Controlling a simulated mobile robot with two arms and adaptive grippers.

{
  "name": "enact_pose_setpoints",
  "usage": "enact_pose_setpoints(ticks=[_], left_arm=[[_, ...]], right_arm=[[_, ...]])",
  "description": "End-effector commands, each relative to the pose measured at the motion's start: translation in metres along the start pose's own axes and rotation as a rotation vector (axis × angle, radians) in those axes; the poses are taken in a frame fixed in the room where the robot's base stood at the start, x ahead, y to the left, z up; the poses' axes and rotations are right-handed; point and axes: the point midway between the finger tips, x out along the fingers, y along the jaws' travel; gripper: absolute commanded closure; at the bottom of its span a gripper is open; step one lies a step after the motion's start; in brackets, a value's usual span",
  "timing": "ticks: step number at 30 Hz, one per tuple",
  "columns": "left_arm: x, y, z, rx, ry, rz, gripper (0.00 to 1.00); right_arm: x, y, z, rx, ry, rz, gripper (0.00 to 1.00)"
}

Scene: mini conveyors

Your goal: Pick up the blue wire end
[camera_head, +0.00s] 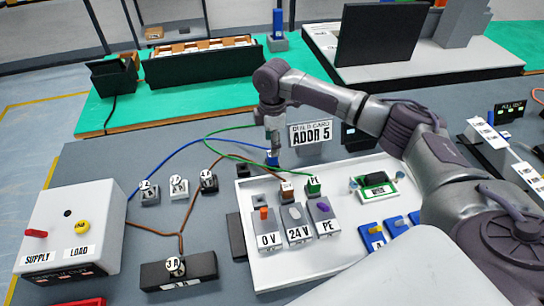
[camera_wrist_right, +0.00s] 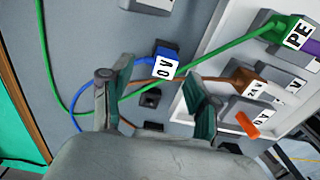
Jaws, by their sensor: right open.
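The blue wire end (camera_head: 272,158) is a blue block under my right gripper (camera_head: 273,146) in the head view, partly hidden by it. In the right wrist view the blue wire end (camera_wrist_right: 168,53) carries a "0 V" label and lies just beyond the fingertips, slightly above the gap between them. The blue wire (camera_head: 180,146) runs from it to the left, towards the supply box. My left gripper is not in view.
A white tray (camera_head: 338,248) holds 0 V, 24 V and PE terminals. Green (camera_wrist_right: 120,106) and brown wires pass close to the right fingers. An "ADDR 5" sign (camera_head: 310,133) stands right of the gripper. The supply box (camera_head: 68,228) is at left.

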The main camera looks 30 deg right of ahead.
Motion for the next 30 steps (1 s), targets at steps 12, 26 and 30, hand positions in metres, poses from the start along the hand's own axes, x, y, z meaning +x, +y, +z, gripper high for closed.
enact_pose_setpoints(ticks=[12,26,30], left_arm=[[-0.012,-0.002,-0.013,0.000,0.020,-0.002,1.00],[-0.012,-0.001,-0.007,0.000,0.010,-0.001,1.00],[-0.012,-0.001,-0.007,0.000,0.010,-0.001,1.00]], right_arm=[[0.048,-0.007,-0.006,0.000,-0.001,-0.002,0.40],[0.054,-0.006,-0.006,-0.001,0.000,0.000,0.66],[0.054,-0.006,-0.006,-0.001,0.000,0.000,0.90]])
